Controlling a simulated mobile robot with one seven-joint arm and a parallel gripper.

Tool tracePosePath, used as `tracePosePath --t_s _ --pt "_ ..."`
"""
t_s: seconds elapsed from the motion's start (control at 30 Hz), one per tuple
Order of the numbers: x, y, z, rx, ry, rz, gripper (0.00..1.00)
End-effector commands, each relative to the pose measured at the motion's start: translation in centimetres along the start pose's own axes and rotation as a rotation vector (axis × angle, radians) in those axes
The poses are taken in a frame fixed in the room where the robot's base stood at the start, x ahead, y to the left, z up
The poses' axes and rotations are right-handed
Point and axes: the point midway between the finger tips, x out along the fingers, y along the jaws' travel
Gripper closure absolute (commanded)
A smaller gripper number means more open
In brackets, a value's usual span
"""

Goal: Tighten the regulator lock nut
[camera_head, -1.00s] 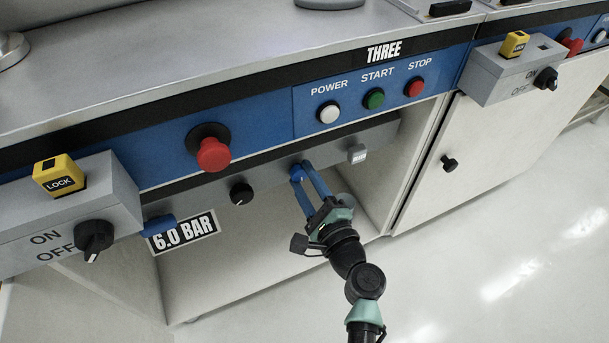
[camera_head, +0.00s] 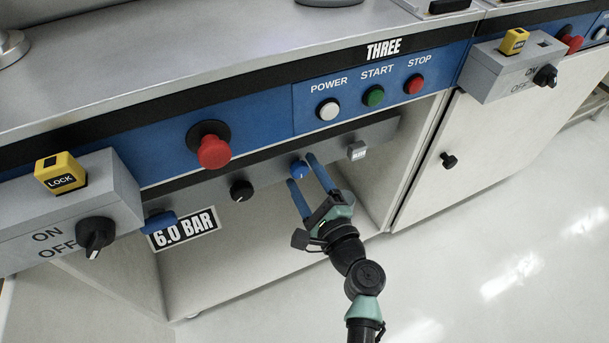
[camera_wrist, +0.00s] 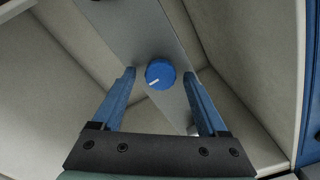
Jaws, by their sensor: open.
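A round blue knob (camera_head: 299,171) with a white pointer line sits on the grey strip under the blue panel marked THREE; I take it to be the regulator lock nut. In the wrist view the blue knob (camera_wrist: 160,73) shows face-on, its white line pointing to the lower left. My gripper (camera_head: 302,171) is open, with its two blue fingers apart and empty. In the wrist view my gripper (camera_wrist: 159,76) has one finger on each side of the knob, with gaps visible on both sides. How far the fingertips are from the knob in depth is hard to tell.
On the same strip are a black knob (camera_head: 241,190) at left and a small grey block (camera_head: 357,151) at right. Above are a red mushroom button (camera_head: 213,150) and POWER, START and STOP buttons. A grey switch box (camera_head: 128,190) juts out at left. The bay below is open.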

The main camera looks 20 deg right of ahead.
Motion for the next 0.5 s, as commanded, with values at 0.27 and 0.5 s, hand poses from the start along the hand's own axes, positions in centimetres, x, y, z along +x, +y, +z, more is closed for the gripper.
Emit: tracePosePath --t_s 0.27,0.5 --pt "-1.2 -0.1 0.0 0.001 0.001 0.0 0.24" --pt "-6.2 -0.1 0.0 0.002 0.004 0.001 0.24"
